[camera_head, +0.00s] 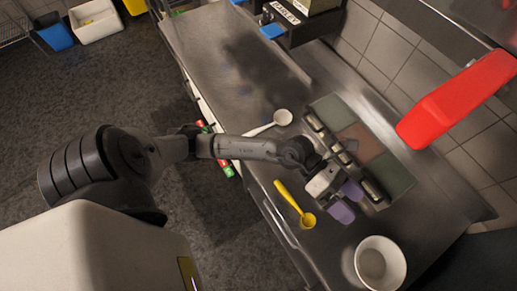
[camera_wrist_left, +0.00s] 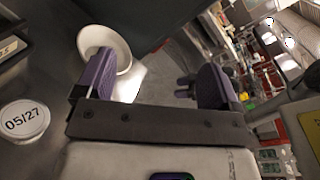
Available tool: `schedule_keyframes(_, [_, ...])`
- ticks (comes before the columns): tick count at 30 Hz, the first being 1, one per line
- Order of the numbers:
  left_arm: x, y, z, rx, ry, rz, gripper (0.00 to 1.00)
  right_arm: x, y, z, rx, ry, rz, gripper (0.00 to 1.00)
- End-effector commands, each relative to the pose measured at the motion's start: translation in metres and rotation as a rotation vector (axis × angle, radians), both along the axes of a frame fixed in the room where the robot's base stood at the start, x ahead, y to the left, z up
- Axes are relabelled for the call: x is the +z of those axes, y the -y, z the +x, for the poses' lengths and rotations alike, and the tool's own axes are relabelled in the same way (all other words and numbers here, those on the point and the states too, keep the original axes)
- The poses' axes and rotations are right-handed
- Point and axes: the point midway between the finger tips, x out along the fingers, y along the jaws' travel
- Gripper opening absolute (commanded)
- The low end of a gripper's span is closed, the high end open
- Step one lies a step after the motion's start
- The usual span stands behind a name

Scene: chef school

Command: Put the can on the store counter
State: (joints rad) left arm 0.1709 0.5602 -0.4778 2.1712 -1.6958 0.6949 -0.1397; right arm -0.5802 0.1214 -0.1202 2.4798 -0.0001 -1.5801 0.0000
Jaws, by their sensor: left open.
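My left gripper (camera_head: 347,201) has purple fingers and is over the steel counter (camera_head: 222,62) in the head view. In the left wrist view its two fingers (camera_wrist_left: 155,82) are apart with nothing between them. I cannot make out a can for certain. Small red and green items (camera_head: 228,169) show at the counter's near edge, partly behind my left arm, too small to identify. My right gripper is not in view.
A red box (camera_head: 458,98) is by the wall. The counter's upper-left part is clear.

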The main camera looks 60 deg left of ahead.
Motion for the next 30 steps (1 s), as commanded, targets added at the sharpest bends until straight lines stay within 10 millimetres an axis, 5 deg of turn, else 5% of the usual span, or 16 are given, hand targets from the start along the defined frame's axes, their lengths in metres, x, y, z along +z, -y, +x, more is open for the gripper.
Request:
schedule_keyframes(5, [0.053,-0.021,0.002,0.237,-0.216,-0.617,0.88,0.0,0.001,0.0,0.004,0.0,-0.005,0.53])
schedule_keyframes(10, [0.049,-0.083,0.014,0.567,-0.509,-1.119,0.88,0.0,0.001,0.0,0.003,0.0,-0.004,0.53])
schedule_keyframes(14, [0.004,-0.131,0.009,0.879,-0.781,-1.423,0.88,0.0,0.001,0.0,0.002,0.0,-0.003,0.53])
schedule_keyframes(18, [-0.066,-0.163,-0.023,1.252,-1.11,-1.641,0.88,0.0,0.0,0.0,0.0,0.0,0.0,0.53])
schedule_keyframes(24, [-0.146,-0.165,-0.101,1.738,-1.552,-1.718,0.88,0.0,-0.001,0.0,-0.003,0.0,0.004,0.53])
schedule_keyframes(28, [-0.171,-0.156,-0.146,1.961,-1.766,-1.665,0.88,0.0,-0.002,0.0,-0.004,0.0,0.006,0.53])
schedule_keyframes(29, [-0.174,-0.154,-0.155,-1.978,1.785,1.632,0.88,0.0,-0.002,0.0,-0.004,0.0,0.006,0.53])
schedule_keyframes(30, [-0.178,-0.151,-0.164,-1.968,1.778,1.57,0.88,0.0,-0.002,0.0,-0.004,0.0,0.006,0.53])
